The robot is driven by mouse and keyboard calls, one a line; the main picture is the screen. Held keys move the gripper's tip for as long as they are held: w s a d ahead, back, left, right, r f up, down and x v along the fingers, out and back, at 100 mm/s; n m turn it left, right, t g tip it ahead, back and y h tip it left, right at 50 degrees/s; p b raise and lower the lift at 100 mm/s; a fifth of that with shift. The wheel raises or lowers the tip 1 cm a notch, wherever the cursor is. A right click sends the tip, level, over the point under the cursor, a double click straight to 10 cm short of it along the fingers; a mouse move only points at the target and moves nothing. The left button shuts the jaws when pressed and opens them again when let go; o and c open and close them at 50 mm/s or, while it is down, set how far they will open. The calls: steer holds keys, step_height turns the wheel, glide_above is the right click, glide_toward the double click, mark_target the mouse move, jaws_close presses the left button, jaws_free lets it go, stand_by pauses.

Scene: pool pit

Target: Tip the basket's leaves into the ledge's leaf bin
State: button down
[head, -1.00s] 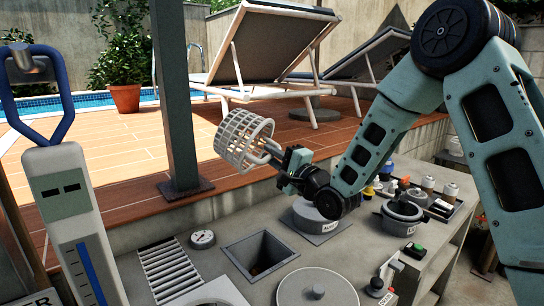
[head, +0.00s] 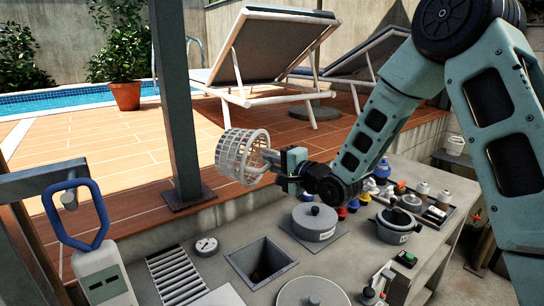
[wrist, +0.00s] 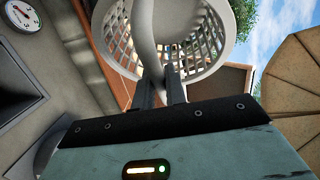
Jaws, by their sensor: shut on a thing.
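The white slotted basket (head: 240,156) hangs in the air above the back of the grey counter, near the deck edge. My gripper (head: 272,163) is shut on its handle, to the right of it. In the head view the basket looks tipped partly on its side; no leaves can be made out in it. In the wrist view the basket (wrist: 222,40) and its pale handle (wrist: 146,28) are close beyond the fingers (wrist: 160,92). A square opening (head: 262,262) in the counter holds something brown. I cannot tell which container is the leaf bin.
A lidded grey pot (head: 314,222) and a dark-rimmed pot (head: 397,226) stand right on the counter, before several bottles. A gauge (head: 206,246) and slatted grate (head: 176,276) lie left. A post (head: 175,100) rises behind. A white bucket (head: 455,146) is far right.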

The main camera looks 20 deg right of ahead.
steer(key=shift+r+n+g+h+p, duration=0.35)
steer(key=shift+r+g+p, duration=0.6)
steer(key=shift+p, duration=1.45)
steer(key=shift+r+n+g+h+p, duration=0.25)
steer(key=shift+r+g+h+p, duration=0.25)
steer(key=shift+r+p, duration=1.3)
steer(key=shift+f+g+p, duration=0.35)
steer(key=shift+f+p, duration=0.05)
steer(key=shift+p, duration=0.8)
steer(key=shift+h, duration=0.25)
steer(key=shift+f, duration=0.1)
